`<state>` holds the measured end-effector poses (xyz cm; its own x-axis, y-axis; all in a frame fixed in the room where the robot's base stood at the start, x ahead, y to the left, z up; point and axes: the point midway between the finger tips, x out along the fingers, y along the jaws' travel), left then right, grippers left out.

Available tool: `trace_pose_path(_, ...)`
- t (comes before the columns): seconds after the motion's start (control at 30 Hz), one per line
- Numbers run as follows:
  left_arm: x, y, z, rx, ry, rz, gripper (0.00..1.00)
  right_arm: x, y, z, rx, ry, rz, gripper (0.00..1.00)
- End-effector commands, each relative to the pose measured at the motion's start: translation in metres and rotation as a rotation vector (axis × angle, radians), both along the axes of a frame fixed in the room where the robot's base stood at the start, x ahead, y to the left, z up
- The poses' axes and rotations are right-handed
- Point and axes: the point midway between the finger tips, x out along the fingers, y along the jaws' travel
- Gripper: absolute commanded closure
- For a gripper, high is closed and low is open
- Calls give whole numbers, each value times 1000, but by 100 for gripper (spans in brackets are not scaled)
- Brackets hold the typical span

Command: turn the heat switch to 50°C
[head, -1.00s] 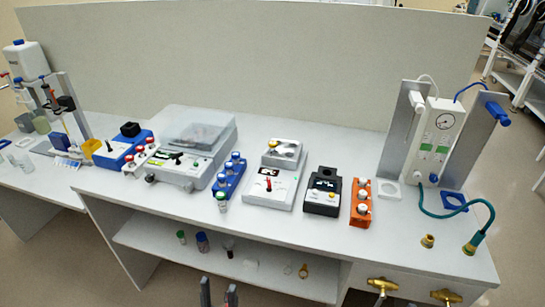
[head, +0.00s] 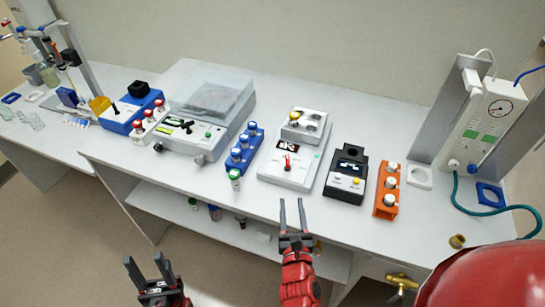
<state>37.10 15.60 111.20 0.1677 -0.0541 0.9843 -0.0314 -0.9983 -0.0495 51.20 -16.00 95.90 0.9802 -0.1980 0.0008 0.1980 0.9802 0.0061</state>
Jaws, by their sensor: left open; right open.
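A white heating device (head: 290,184) stands in the middle of the bench in the head view. It has a small dark display (head: 286,146) and a red heat switch (head: 287,163) on its sloped top. The display digits and scale marks are too small to read. My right gripper (head: 291,205) is open and empty in front of the device, its fingers pointing towards it and apart from the switch. My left gripper (head: 143,262) is open and empty, low at the left in front of the bench.
A blue vial rack (head: 243,150) stands left of the device, with a green-capped vial (head: 235,176) in front. A black device (head: 346,177) and an orange rack (head: 387,193) stand to the right. Bare bench lies before the device.

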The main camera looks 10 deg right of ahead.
Motion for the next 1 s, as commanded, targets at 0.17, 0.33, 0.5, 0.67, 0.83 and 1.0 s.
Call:
trace_pose_path(0.17,0,0,6,0,0,0,50,17,-3,4,0,-4,-2,55)
trace_pose_path(0.33,0,0,14,0,0,0,50,50,-11,5,-5,-2,-3,55)
trace_pose_path(0.5,0,0,21,0,0,0,50,89,-21,4,-6,1,-6,55)
trace_pose_path(0.67,0,0,23,0,0,0,50,123,-28,1,-4,3,-6,55)
trace_pose_path(0.83,0,0,24,0,0,0,50,151,-33,-1,-3,5,-6,55)
trace_pose_path(1.0,0,0,23,0,0,0,50,166,-35,-1,-4,5,-3,55)
